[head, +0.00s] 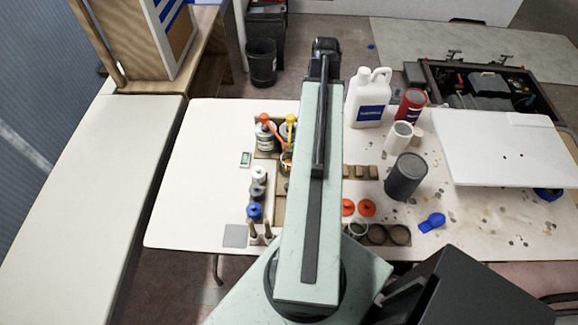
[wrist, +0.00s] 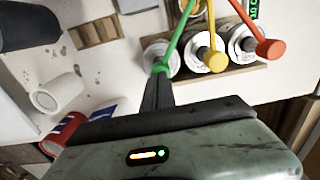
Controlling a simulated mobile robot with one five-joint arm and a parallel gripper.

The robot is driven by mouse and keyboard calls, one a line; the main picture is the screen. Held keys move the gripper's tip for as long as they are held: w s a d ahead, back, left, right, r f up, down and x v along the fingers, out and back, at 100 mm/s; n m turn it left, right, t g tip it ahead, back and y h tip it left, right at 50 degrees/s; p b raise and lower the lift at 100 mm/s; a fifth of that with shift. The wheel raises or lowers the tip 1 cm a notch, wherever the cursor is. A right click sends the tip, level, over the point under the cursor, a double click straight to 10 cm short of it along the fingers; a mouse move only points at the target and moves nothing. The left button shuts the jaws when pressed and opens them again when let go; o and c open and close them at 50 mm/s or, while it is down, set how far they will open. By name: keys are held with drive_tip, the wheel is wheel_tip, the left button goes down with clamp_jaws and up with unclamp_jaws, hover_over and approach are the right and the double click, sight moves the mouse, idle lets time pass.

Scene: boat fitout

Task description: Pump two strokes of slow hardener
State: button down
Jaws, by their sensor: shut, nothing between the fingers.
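Three pump cans stand in a row in a wooden rack, best seen in the wrist view: one with a green pump (wrist: 160,68), one with a yellow pump (wrist: 212,60) and one with an orange-red pump (wrist: 270,48). No label tells me which holds slow hardener. My gripper (wrist: 158,80) is shut and empty, its tip at or just over the green pump's head; I cannot tell whether they touch. In the head view the orange-red pump (head: 264,118) and the yellow pump (head: 291,118) show left of my arm, which hides the green one and the gripper.
A small green-screened device (head: 245,159) lies left of the cans. A white jug (head: 369,98), a red can (head: 411,104) and a dark grey cylinder (head: 405,177) stand right of my arm.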

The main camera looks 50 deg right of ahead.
drive_tip(key=shift+f+b, duration=1.7)
drive_tip(key=shift+f, duration=0.15)
drive_tip(key=shift+r, duration=0.15)
drive_tip(key=shift+r+p, duration=1.95)
drive_tip(key=shift+p, duration=0.15)
drive_tip(key=shift+r, duration=0.1)
wheel_tip(320, 180, up, 3)
drive_tip(key=p, duration=0.3)
